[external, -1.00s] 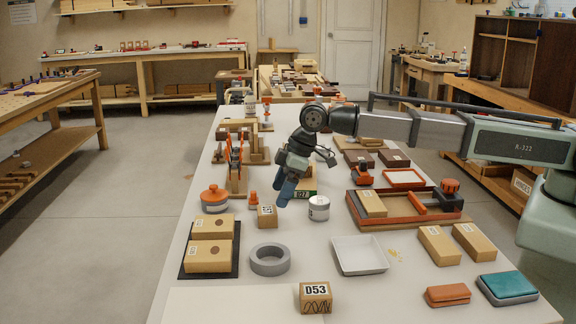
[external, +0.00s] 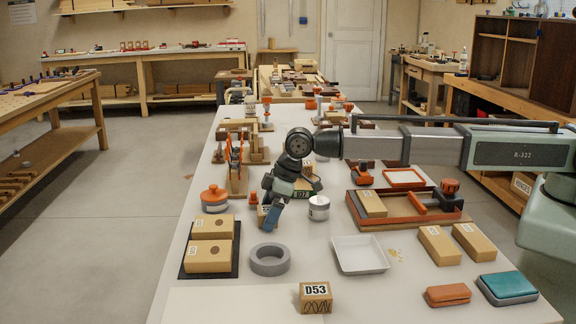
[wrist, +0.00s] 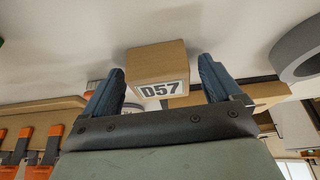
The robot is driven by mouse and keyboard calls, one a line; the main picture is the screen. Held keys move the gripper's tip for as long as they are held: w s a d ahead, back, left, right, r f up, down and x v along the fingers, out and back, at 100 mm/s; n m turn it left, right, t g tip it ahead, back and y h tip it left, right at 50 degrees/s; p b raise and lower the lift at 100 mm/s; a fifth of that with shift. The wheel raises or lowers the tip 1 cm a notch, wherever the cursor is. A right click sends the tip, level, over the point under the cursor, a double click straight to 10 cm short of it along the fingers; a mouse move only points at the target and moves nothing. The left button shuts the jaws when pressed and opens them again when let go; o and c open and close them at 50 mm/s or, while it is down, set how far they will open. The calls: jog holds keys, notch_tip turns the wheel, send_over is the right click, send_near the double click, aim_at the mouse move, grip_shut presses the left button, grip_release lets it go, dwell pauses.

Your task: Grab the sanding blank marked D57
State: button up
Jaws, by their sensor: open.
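The sanding blank marked D57 (wrist: 157,68) is a small tan block with a white label. In the wrist view it lies between the two blue fingers of my gripper (wrist: 160,82), with gaps on both sides. My gripper is open and empty. In the external view my gripper (external: 271,222) points down over the bench, and the D57 blank (external: 262,211) is partly hidden behind it. Whether the fingertips are level with the blank is hard to tell.
A similar block marked D53 (external: 316,298) stands at the front. A grey ring (external: 270,272), a white round jar (external: 319,214), an orange-lidded pot (external: 214,206) and two blocks on a dark mat (external: 236,262) are nearby. A white tray (external: 342,262) sits right.

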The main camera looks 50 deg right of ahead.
jog(key=c, duration=1.1)
jog(key=shift+r, duration=0.1)
